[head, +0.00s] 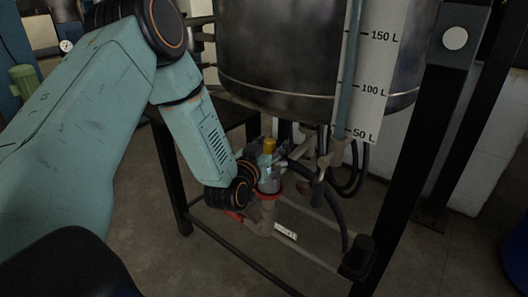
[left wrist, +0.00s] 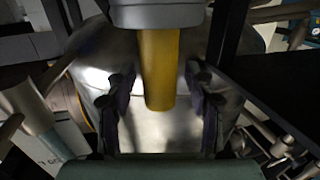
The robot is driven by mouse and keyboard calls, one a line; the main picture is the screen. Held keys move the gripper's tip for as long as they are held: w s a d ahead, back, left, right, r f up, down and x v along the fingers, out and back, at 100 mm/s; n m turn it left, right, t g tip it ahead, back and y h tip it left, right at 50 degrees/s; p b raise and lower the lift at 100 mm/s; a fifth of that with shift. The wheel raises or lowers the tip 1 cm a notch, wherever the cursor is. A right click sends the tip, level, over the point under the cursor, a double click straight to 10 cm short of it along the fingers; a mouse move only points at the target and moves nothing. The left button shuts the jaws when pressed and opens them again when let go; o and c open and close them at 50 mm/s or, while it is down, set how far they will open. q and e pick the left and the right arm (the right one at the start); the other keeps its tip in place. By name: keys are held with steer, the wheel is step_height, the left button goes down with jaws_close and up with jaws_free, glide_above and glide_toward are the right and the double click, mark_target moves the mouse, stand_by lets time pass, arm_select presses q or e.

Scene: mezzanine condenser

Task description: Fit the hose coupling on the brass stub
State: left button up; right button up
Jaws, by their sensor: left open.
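A yellow, brass-like cylinder (head: 269,146) stands up from a grey body below the tank; it looks like the brass stub. In the left wrist view the yellow cylinder (left wrist: 159,70) juts from a grey block, between the two dark fingers. My left gripper (head: 262,160) is small and partly hidden in the head view. In the left wrist view my left gripper (left wrist: 162,98) is open, with a gap on each side of the cylinder. Dark hoses (head: 334,207) hang to the right of the cylinder. I cannot tell which part is the hose coupling. My right gripper is not in view.
A large steel tank (head: 280,50) with a litre scale (head: 367,75) stands just above on a black frame (head: 395,170). Pipes and a red ring (head: 268,195) crowd the space below it. The floor (head: 150,230) left of the frame is clear.

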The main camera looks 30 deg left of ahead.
arm_select(q)
steer(key=s+d, duration=0.2)
steer(key=s, duration=0.9)
steer(key=shift+r, duration=0.45)
steer(key=shift+s, duration=0.1)
steer(key=s+d+f+g+h, duration=0.1)
steer(key=s+d+f+g, duration=0.25)
steer(key=f, duration=0.25)
steer(key=s+d+f+n+g+h, duration=0.1)
steer(key=s+d+f+g+h, duration=0.1)
steer(key=s+f+g, duration=0.3)
steer(key=s+d+f+g+h, duration=0.1)
steer(key=s+d+f, duration=0.15)
steer(key=f, duration=0.45)
steer(key=s+d+f+g, duration=0.1)
steer(key=s+f+g, duration=0.1)
steer(key=s, duration=0.4)
steer(key=s+d+f+m+g, duration=0.1)
steer(key=s+f+g, duration=0.2)
steer(key=s, duration=0.3)
steer(key=s+d+f+m+g+y+p, duration=0.1)
steer(key=s+f+g, duration=0.1)
steer(key=s, duration=0.5)
steer(key=shift+f, duration=0.7)
